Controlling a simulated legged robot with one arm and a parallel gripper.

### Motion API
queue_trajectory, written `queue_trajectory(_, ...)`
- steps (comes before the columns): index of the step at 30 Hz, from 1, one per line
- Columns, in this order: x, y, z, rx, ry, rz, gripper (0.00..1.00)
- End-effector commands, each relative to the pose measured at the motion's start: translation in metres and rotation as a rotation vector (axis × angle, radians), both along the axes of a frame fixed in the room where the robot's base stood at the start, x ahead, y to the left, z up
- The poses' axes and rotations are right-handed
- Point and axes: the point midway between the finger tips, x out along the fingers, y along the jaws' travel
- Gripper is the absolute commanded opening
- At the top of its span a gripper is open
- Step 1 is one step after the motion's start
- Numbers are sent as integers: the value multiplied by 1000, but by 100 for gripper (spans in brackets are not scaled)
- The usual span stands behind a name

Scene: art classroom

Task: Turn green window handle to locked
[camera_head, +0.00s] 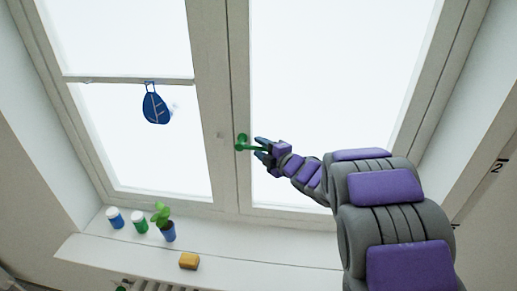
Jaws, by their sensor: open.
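The green window handle (242,142) is on the window's middle frame (230,100), left of my gripper. Its lever points to the right, about horizontal, toward my gripper. My gripper (259,147) is open at the end of my purple and grey arm, which reaches in from the lower right. The fingertips are at the free end of the lever, and it seems to lie between or just in front of them. I cannot tell whether they touch it.
A blue leaf-shaped ornament (156,107) hangs on the left pane. On the sill (260,246) stand a blue jar (115,219), a green jar (140,224), a plant in a blue pot (168,232) and a yellow block (189,261). The sill's right part is clear.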

Motion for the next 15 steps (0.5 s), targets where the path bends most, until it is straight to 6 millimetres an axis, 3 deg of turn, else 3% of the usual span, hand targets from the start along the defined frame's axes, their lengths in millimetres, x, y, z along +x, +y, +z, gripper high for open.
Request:
queue_trajectory(2, 0, 2, 0, -1, 0, 0, 40)
queue_trajectory(15, 0, 15, -2, -10, 0, 4, 0)
